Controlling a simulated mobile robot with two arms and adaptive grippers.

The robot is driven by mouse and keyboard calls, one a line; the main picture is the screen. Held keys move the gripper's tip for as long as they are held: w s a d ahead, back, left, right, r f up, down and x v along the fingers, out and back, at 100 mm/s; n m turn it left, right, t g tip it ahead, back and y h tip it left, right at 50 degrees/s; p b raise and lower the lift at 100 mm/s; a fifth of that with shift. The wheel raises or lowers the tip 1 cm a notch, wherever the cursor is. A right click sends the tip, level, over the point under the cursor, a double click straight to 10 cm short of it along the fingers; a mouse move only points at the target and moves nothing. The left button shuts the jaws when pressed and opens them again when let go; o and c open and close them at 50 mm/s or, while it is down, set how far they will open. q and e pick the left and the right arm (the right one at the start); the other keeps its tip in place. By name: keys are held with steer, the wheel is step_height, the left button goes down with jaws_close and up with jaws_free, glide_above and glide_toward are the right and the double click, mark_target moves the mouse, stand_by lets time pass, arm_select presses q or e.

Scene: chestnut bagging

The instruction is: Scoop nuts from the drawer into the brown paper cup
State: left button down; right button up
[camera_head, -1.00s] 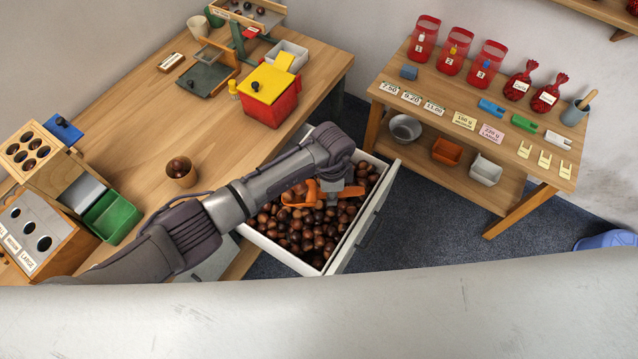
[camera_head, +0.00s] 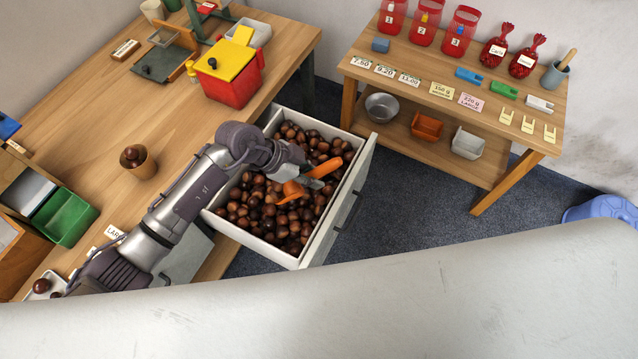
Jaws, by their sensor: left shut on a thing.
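The open drawer (camera_head: 321,240) is white and full of brown nuts (camera_head: 262,208). My left arm reaches over it from the left. My left gripper (camera_head: 308,181) is shut on an orange scoop (camera_head: 292,190) at the level of the nuts or just above; I cannot tell if the scoop touches them. The fingers partly hide the scoop, and I cannot see whether it holds nuts. The brown paper cup (camera_head: 143,168) stands upright on the wooden table to the left, with nuts showing at its top. My right gripper is not in view.
A red box with a yellow lid (camera_head: 232,76) stands on the table behind the drawer. A green bin (camera_head: 66,218) is left of the cup. A shelf table (camera_head: 420,85) with red bags, labels and bowls stands at the right. The table around the cup is clear.

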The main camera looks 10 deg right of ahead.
arm_select(q)
steer(key=a+r+h, duration=0.1)
steer(key=a+r+h+b, duration=0.1)
steer(key=h, duration=0.1)
steer(key=shift+a+r, duration=0.1)
steer(key=shift+a, duration=0.2)
steer(key=shift+a+r+h+b, duration=0.25)
steer(key=shift+a+h+b, duration=0.1)
steer(key=shift+a+h, duration=0.15)
steer(key=shift+a+r+h+b, duration=0.25)
steer(key=shift+a+h+b, duration=0.15)
steer(key=shift+h, duration=0.1)
steer(key=shift+a+r+h, duration=0.2)
steer(key=shift+r+h, duration=0.1)
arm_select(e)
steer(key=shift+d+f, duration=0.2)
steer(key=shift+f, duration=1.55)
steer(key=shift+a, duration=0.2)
